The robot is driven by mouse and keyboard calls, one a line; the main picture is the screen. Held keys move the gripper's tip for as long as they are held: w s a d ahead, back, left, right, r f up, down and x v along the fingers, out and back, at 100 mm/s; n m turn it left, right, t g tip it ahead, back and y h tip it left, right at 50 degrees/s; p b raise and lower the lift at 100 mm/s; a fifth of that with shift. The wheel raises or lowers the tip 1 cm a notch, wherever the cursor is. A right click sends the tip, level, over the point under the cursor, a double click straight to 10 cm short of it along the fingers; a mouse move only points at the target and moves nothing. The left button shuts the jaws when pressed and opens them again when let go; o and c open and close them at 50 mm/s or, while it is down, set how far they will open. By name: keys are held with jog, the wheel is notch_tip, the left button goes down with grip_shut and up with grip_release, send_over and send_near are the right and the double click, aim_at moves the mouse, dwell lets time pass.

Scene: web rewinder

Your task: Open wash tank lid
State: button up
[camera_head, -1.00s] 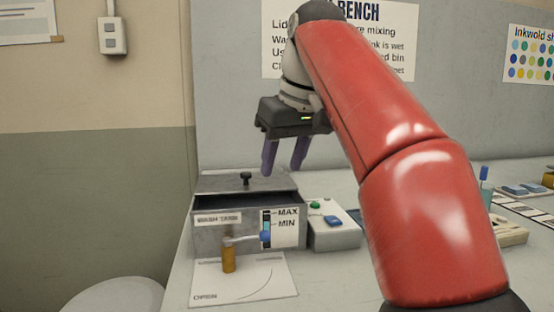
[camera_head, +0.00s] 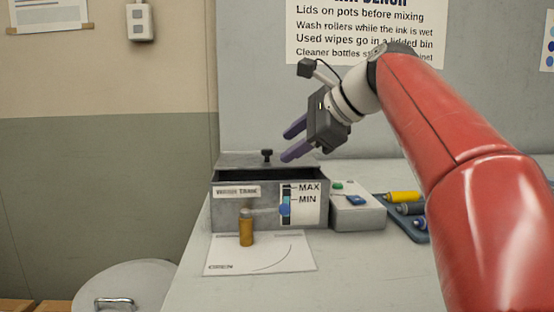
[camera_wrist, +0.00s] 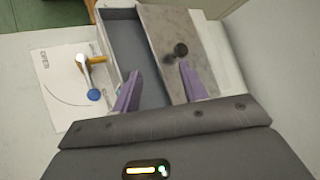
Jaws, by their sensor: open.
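The grey wash tank (camera_head: 228,214) stands on the bench with a MAX/MIN gauge on its front. Its flat grey lid (camera_head: 235,160) lies toward the back, leaving a dark opening along the front. A black knob (camera_head: 267,155) stands on the lid. In the wrist view the lid (camera_wrist: 170,35) covers the right part of the tank, and the inside (camera_wrist: 130,45) shows to its left. My gripper (camera_head: 287,145) is open and empty, tilted with its purple fingers pointing left just above the lid. The knob (camera_wrist: 181,50) shows beyond my right fingertip, apparently not gripped.
A brass post with a lever and blue end (camera_head: 246,228) stands before the tank on a sheet marked OPEN (camera_head: 285,255). A control box (camera_head: 357,212) with green and blue buttons adjoins the tank's right. Rollers (camera_head: 403,197) lie in a tray further right. A round lidded bin (camera_head: 128,285) is lower left.

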aim_at(274, 163)
jog(key=w+a+f+m, duration=0.1)
jog(key=w+m, duration=0.1)
jog(key=m, duration=0.1)
jog(key=w+a+m+t+y+b, duration=0.1)
jog(key=w+m, duration=0.1)
jog(key=m, duration=0.1)
jog(key=w+a+f+m+t+b, duration=0.1)
jog(key=w+m, duration=0.2)
jog(key=shift+a+f+m+y, duration=0.1)
jog(key=shift+f+m+y, duration=0.2)
jog(key=shift+f+y, duration=0.1)
jog(key=shift+c, duration=0.2)
grip_shut()
